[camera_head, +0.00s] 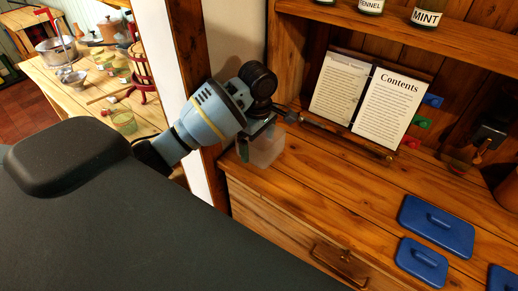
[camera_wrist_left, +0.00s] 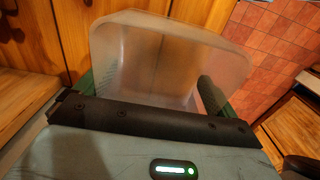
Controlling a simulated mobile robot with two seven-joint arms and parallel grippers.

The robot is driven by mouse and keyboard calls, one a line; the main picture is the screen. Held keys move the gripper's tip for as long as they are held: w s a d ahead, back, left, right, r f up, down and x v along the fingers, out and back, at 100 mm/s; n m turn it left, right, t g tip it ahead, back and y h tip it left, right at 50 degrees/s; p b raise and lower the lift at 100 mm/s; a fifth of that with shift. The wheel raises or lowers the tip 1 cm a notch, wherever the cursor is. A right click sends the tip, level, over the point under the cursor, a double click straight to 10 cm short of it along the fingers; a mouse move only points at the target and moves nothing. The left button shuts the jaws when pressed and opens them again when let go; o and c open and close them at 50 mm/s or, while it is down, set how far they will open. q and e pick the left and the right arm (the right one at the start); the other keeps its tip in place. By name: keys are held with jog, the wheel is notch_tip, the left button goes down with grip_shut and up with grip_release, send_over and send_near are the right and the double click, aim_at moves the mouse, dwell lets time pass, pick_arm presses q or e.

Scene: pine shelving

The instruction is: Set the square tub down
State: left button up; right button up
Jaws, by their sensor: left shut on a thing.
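The square tub (camera_head: 265,147) is a clear, frosted plastic container. In the head view it is at the left end of the wooden counter, under my left gripper (camera_head: 262,127). In the left wrist view the tub (camera_wrist_left: 165,55) fills the upper middle, its open mouth and inner walls showing. My left gripper (camera_wrist_left: 150,95) is shut on the tub, with a finger at each side. I cannot tell whether the tub touches the counter. My right gripper is in neither view.
The counter (camera_head: 330,180) is clear in its middle. Blue lids (camera_head: 436,226) lie at the right. A book stand with a Contents page (camera_head: 391,108) stands at the back. A wooden post (camera_head: 178,50) rises left of the counter. Jars (camera_head: 427,14) stand on the shelf above.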

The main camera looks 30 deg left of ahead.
aim_at(259, 148)
pick_arm(q)
jog(key=shift+w, duration=0.3)
jog(key=shift+a+f, duration=0.1)
jog(key=shift+f, duration=1.7)
jog(key=o, duration=0.6)
jog(key=shift+f, duration=0.15)
